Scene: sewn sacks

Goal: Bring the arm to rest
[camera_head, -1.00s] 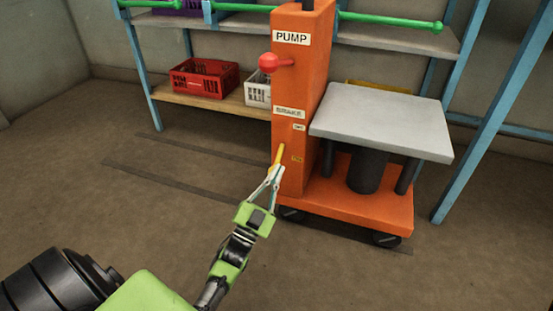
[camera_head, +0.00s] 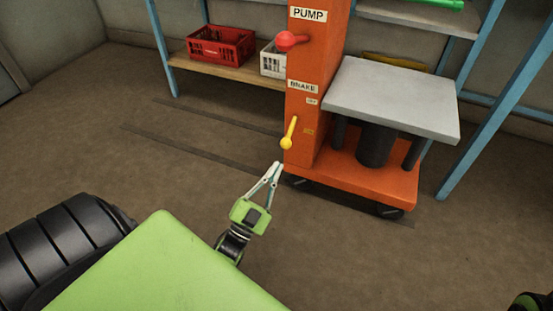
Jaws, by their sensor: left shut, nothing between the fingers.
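My left gripper (camera_head: 276,168) is near the middle of the head view, with its light fingers pointing up and its tips together. It is empty and stands apart from the yellow brake lever (camera_head: 289,134), a little below and left of it in the picture. The lever sits on the front of the orange lift column (camera_head: 310,146), near the BRAKE label. My green left arm link fills the lower left. Of my right arm, only a dark and green piece may show at the lower right corner; its gripper is not in view.
The lift has a grey platform (camera_head: 392,97) over an orange base (camera_head: 368,182) on wheels. A red knob (camera_head: 291,40) sits by the PUMP label. Behind is a blue-framed shelf with a red crate (camera_head: 221,46) and a white crate (camera_head: 272,62). The floor left of the lift is clear.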

